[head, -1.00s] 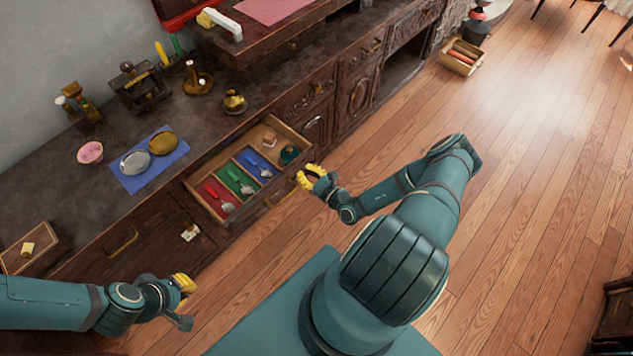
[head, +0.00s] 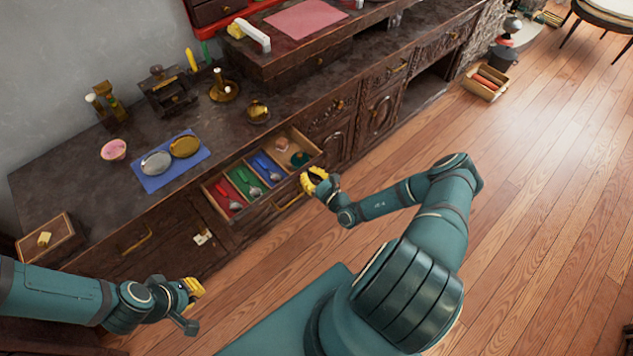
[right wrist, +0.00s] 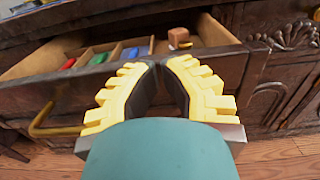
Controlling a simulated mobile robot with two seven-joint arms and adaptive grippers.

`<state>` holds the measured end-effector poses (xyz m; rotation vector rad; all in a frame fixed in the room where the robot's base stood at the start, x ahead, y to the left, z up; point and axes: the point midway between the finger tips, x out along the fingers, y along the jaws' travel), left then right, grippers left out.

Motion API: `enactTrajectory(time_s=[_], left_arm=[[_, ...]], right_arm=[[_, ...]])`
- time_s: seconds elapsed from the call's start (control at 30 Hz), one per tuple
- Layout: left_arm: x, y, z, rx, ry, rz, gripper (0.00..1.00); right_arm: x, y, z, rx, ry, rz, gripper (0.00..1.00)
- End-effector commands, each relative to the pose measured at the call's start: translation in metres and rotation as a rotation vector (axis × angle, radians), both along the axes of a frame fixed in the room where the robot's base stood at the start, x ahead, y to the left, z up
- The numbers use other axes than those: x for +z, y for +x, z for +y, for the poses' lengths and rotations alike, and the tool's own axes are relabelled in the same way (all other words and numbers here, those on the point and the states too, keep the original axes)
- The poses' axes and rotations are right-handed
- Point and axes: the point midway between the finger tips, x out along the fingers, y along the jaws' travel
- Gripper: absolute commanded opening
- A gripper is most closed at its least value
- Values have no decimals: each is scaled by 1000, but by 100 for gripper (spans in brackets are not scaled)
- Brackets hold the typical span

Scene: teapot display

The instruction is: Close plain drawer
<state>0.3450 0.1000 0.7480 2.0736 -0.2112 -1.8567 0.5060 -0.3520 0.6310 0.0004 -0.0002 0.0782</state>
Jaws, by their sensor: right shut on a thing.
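The plain drawer (head: 228,213) in the long dark cabinet stands partly open, with its compartments exposed. Its dark front (right wrist: 235,65) fills much of the right wrist view, and its brass handle (right wrist: 50,124) is at the left there, apart from my fingers. My right gripper (head: 315,180) is at the right part of the drawer front. In the right wrist view its yellow fingers (right wrist: 159,68) come together at the front's top edge; the exact contact is hidden. My left gripper (head: 192,300) is low at the left, away from the drawer; its finger opening is unclear.
The drawer holds red, green and blue sections with spoons, and a small brown block (right wrist: 178,37). On the cabinet top are a blue mat (head: 150,185) with two oval dishes and a pink bowl (head: 113,149). Wooden floor (head: 540,190) lies clear to the right.

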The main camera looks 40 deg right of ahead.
Motion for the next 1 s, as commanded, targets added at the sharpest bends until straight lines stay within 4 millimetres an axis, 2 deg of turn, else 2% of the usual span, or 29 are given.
enactTrajectory(time_s=[0.03,0.3,0.5,0.7,1.0], left_arm=[[-1,0,0,0,0,0,0],[-10,2,0,0,1,-4,0],[-18,3,0,2,1,-8,0],[-24,5,1,2,3,-11,0],[-25,5,1,2,3,-12,0]], right_arm=[[1,14,3,3,-1,-3,0],[-1,79,8,3,-1,-3,0],[-1,117,10,2,-1,-2,0],[-1,140,12,1,-2,-1,0],[0,150,12,0,0,0,0]])
